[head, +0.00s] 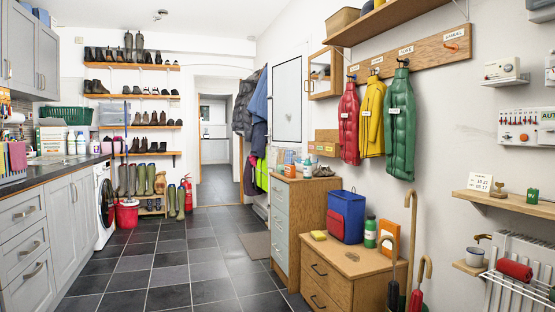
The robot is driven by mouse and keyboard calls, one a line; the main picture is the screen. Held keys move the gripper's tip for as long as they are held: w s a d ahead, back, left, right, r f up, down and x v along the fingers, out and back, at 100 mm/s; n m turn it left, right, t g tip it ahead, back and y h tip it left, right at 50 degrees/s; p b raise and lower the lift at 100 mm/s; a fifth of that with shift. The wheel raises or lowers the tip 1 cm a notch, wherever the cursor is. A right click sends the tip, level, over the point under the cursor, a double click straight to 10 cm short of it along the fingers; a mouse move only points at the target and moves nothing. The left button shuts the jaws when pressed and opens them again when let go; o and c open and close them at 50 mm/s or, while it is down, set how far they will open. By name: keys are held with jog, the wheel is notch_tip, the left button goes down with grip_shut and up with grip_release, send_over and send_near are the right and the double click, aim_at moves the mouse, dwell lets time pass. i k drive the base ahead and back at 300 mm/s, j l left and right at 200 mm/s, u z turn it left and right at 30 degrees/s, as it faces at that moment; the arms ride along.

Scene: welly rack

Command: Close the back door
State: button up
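A tall open doorway (215,180) stands in the far wall, in the middle of the head view. Through it I see a grey floor and a pale space with a white-framed opening (214,128) farther back. I cannot make out a door leaf or handle at this doorway. Hanging coats (256,108) stand at its right side and may hide part of it. A white panel with a dark outline (287,100) is on the right wall; I cannot tell whether it is a door or a cupboard. My gripper is not in view.
A dark tiled floor (170,265) runs clear to the doorway, with a small mat (256,245) on its right. Grey cabinets (60,220) line the left. A red bucket (127,213) and green boots (177,200) stand far left. Wooden drawers (350,270) and a cane (408,240) narrow the right.

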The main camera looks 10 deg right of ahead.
aim_at(287, 72)
jog(key=i+j+u, duration=0.2)
jog(key=i, duration=0.3)
jog(key=i+j+u, duration=0.2)
jog(key=i, duration=0.25)
jog(key=i+l, duration=0.1)
jog(key=i, duration=2.25)
jog(key=i+z, duration=0.1)
jog(key=i, duration=0.7)
jog(key=i+j+z, duration=0.1)
jog(key=i, duration=0.65)
jog(key=i+j, duration=0.15)
jog(key=i, duration=0.65)
jog(key=l+z, duration=0.05)
